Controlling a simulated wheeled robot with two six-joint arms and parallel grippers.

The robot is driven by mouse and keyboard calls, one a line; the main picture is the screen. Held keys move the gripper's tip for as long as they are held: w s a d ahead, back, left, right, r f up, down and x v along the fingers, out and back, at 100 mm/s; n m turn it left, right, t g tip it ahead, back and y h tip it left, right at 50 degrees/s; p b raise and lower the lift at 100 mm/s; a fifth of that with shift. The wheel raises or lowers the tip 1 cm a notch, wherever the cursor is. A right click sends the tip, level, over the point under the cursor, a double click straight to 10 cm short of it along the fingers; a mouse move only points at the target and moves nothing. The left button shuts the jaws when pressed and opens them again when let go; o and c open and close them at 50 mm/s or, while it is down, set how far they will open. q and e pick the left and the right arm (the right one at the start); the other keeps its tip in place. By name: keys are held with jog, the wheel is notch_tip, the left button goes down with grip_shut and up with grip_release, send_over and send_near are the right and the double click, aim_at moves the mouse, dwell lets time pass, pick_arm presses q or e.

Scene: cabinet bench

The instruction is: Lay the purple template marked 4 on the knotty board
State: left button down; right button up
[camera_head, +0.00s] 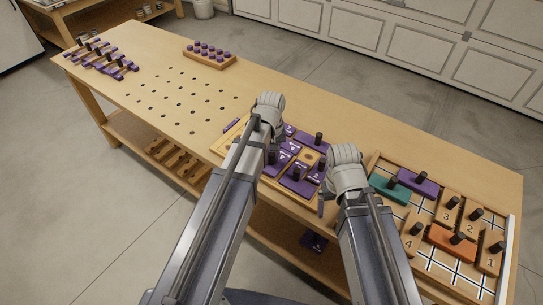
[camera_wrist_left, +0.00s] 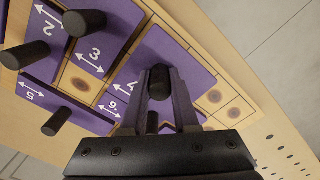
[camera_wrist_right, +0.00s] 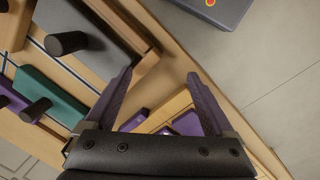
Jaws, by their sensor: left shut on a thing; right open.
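The knotty board (camera_wrist_left: 233,113) lies on the bench, with dark knots and drawn outlines on its bare wood. Several purple templates with black knobs lie on it, among them ones marked 2, 3 (camera_wrist_left: 95,55), 5 and 6. My left gripper (camera_head: 273,152) is shut on the black knob of a purple template (camera_wrist_left: 185,62) over the board. A mark like a 4 shows at this template's edge, partly hidden by a finger. I cannot tell whether it touches the board. My right gripper (camera_wrist_right: 165,85) is open and empty, between the board and the tray on the right.
A wooden tray (camera_head: 375,160) at right holds teal, purple, orange and numbered wooden pieces with black knobs. A block of purple-topped pegs (camera_head: 209,55) stands at the back, and a purple-and-wood rack at far left. The bench's holed middle (camera_head: 180,98) is clear.

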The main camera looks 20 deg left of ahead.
pick_arm(q)
jog(key=shift+f+b, duration=0.6)
jog(key=shift+b, duration=0.05)
pick_arm(e)
jog(key=shift+f, duration=0.65)
pick_arm(q)
jog(key=shift+s+f+b, duration=0.15)
jog(key=shift+f+b, duration=0.05)
jog(key=shift+b, duration=0.1)
pick_arm(e)
jog(key=shift+s+a+f, duration=0.1)
jog(key=shift+s+f, duration=0.05)
jog(key=shift+f, duration=0.05)
dwell(0.6)
pick_arm(q)
jog(key=shift+c, duration=1)
grip_release()
jog(key=shift+w+r+p, duration=0.2)
jog(key=shift+r+p, duration=0.4)
jog(key=shift+p, duration=0.15)
pick_arm(e)
jog(key=shift+w+r, duration=0.2)
jog(key=shift+r, duration=0.45)
pick_arm(q)
notch_tip(320, 180, up, 7)
jog(key=p, duration=0.7)
pick_arm(e)
notch_tip(320, 180, up, 7)
